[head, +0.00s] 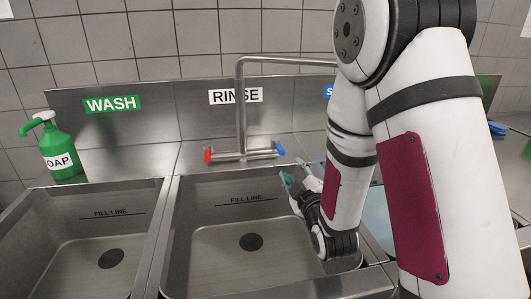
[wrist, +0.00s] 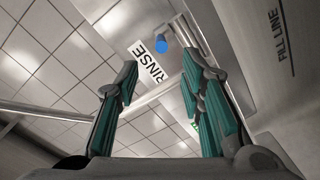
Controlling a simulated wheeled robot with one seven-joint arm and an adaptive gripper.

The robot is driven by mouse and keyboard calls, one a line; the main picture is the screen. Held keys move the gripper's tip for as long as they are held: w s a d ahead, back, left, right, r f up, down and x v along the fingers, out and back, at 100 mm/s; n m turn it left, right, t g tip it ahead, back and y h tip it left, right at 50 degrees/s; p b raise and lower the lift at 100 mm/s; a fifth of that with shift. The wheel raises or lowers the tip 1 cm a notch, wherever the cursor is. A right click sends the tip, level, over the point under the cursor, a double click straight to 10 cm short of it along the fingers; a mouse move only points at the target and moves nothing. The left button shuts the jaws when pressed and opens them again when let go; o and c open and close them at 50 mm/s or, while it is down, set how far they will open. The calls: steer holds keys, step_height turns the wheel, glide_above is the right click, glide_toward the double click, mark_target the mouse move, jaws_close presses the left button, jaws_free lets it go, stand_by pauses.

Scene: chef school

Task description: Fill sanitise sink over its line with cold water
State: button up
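The sanitise sink, at the right in the head view, is mostly hidden behind my arm; a pale blue patch (head: 377,215) shows there, and I cannot tell if it is water. Its fill line is hidden. The blue tap handle (head: 279,149) is at the right end of the tap, and the red handle (head: 208,156) at the left. The spout (head: 285,60) reaches right and passes behind my arm. My gripper (head: 286,181) is open and empty over the rinse sink, below and just right of the blue handle. In the wrist view the blue handle (wrist: 161,41) shows beyond the fingers, apart from them.
The rinse sink (head: 190,235) and the wash sink (head: 60,235) look empty, each with a fill line and dark drain. A green soap bottle (head: 60,150) stands on the left ledge. The steel backsplash (head: 180,105) rises behind the tap.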

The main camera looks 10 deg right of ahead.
mark_target(280, 146)
steer(key=w+b, duration=0.2)
steer(key=w, duration=0.2)
steer(key=w+b, duration=0.2)
steer(key=w, duration=0.3)
steer(key=w+b, duration=0.3)
steer(key=w, duration=0.2)
steer(key=shift+a+f, duration=0.15)
steer(key=shift+a, duration=0.2)
steer(key=shift+c, duration=0.2)
jaws_close()
